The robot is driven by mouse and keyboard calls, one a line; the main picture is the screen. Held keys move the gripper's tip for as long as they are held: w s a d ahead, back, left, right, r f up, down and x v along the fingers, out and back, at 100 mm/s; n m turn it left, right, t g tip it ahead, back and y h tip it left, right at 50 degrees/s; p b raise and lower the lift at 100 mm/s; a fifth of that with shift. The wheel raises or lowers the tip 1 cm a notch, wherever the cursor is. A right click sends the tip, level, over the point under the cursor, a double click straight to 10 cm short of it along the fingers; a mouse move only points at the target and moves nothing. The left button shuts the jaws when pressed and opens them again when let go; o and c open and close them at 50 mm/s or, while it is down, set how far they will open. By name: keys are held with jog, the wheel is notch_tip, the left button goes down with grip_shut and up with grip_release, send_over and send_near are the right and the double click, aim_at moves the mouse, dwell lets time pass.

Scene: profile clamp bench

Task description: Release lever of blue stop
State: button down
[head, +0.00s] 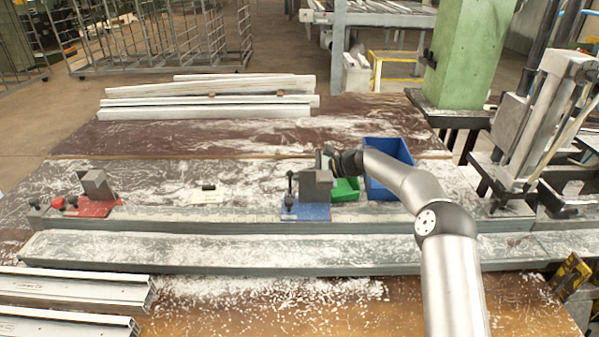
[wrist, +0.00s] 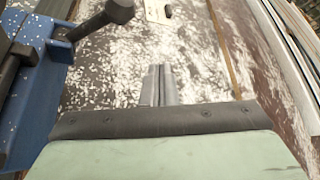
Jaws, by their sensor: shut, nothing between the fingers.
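The blue stop (head: 306,212) sits on the long grey rail near the middle of the bench, with a grey block (head: 316,186) on it. Its dark lever (head: 290,186) stands up at the block's left side. In the wrist view the blue stop (wrist: 32,85) fills the left edge, and the lever's black knob (wrist: 119,11) shows at the top left. My gripper (wrist: 158,70) is shut and empty, its fingertips together over the bench, below and right of the knob and apart from it. In the head view my gripper is partly hidden behind the grey block.
A red stop (head: 95,207) sits further left on the rail (head: 200,222). A green bin (head: 345,190) and a blue bin (head: 388,160) stand behind and right of the blue stop. White profiles (head: 205,105) lie at the back. A small pale plate (head: 208,197) lies behind the rail.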

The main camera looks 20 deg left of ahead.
jog(key=s+f+b+v, duration=0.1)
jog(key=b+v, duration=0.1)
jog(key=v, duration=0.7)
jog(key=shift+d+f, duration=0.2)
jog(key=shift+d, duration=0.4)
jog(key=shift+s, duration=0.1)
